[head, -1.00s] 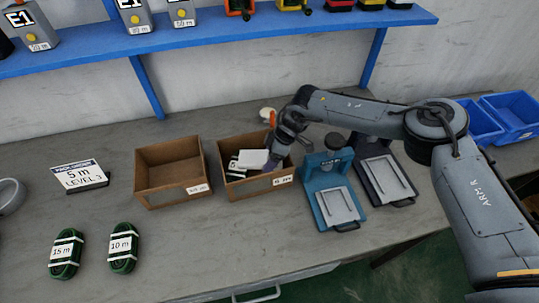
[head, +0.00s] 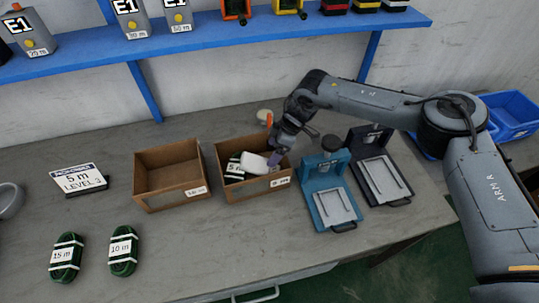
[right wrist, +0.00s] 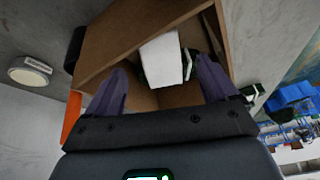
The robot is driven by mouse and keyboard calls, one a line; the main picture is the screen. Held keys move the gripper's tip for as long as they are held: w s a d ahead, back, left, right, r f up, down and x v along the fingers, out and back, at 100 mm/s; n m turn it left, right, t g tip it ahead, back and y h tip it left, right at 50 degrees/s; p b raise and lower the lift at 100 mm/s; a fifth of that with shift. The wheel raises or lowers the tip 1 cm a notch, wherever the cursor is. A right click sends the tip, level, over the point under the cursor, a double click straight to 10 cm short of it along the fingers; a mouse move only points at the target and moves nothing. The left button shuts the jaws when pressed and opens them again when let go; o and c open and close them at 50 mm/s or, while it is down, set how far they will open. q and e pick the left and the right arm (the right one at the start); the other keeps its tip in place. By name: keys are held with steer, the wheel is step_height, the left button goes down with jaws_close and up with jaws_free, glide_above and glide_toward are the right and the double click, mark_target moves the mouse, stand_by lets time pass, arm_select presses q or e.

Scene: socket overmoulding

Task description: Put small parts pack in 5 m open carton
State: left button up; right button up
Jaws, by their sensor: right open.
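The right-hand carton (head: 240,190), brown and open-topped, stands on the bench with a label on its front; the label is too small to read surely. A green cable coil with a white "5 m" band (head: 234,168) is in it. The white small parts pack (head: 254,163) lies tilted inside the carton beside the coil. My right gripper (head: 272,160) is over the carton's right side. In the right wrist view my right gripper (right wrist: 162,88) has its purple fingers apart, with the white pack (right wrist: 163,60) beyond and between them, and the carton wall (right wrist: 105,45) around. My left gripper is out of view.
An empty brown carton (head: 152,189) stands just left. A blue press-like device (head: 319,197) and a dark one (head: 379,170) stand to the right. Two green coils, 15 m (head: 66,257) and 10 m (head: 123,249), and a "5 m LEVEL 3" sign (head: 78,180) are at the left.

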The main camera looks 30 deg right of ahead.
steer(key=w+v, duration=0.1)
steer(key=v, duration=0.5)
steer(key=shift+s+r+p, duration=0.25)
steer(key=shift+s+p, duration=0.15)
steer(key=shift+s, duration=0.1)
steer(key=shift+d, duration=0.1)
